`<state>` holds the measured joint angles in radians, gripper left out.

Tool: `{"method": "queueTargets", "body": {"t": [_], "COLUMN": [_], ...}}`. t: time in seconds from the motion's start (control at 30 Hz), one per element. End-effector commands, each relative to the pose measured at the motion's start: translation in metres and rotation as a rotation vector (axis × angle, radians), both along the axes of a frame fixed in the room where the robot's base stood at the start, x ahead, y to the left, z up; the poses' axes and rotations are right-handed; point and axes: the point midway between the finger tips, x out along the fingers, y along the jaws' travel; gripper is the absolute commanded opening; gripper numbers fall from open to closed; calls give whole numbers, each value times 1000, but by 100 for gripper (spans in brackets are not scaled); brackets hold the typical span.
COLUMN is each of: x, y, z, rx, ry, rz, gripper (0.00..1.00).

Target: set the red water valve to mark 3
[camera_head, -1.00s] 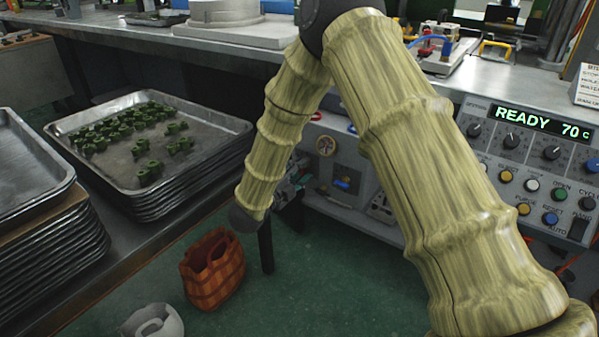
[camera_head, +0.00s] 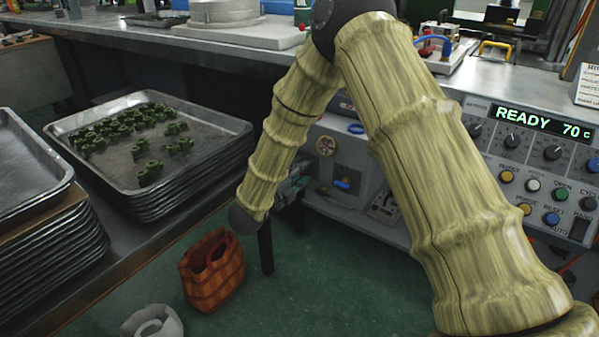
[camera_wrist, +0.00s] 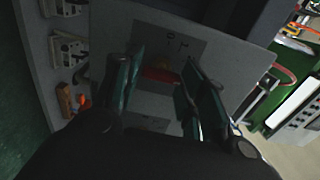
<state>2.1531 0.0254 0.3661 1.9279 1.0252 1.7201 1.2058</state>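The red water valve (camera_wrist: 160,75) shows in the wrist view as a dark red handle on a grey plate (camera_wrist: 188,46). The plate carries small dark marks above the handle, too dim to read. My gripper (camera_wrist: 160,82) has its two green-edged fingers apart, one on each side of the red handle. I cannot tell whether either finger touches it. In the head view my arm hides the red valve, and only a small part of my gripper (camera_head: 291,190) shows beside my forearm.
A blue-handled valve (camera_head: 343,184) is on the machine front, below a round gauge (camera_head: 326,146). A control panel (camera_head: 540,165) reads READY 70 C. A tray of green parts (camera_head: 75,125) stands at left. A woven basket (camera_head: 213,270) is on the floor.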

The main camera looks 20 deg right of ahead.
Motion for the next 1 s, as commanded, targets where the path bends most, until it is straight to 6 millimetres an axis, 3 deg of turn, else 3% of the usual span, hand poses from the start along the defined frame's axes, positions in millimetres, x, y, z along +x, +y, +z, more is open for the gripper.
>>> {"method": "queueTargets", "body": {"t": [0.07, 0.47, 1.0], "x": [0, -2, -55], "y": [0, 3, 71], "z": [0, 1, 0], "rx": [0, -1, -1], "ry": [0, -1, 0], "rz": [0, 1, 2], "gripper": [59, 59, 59]}}
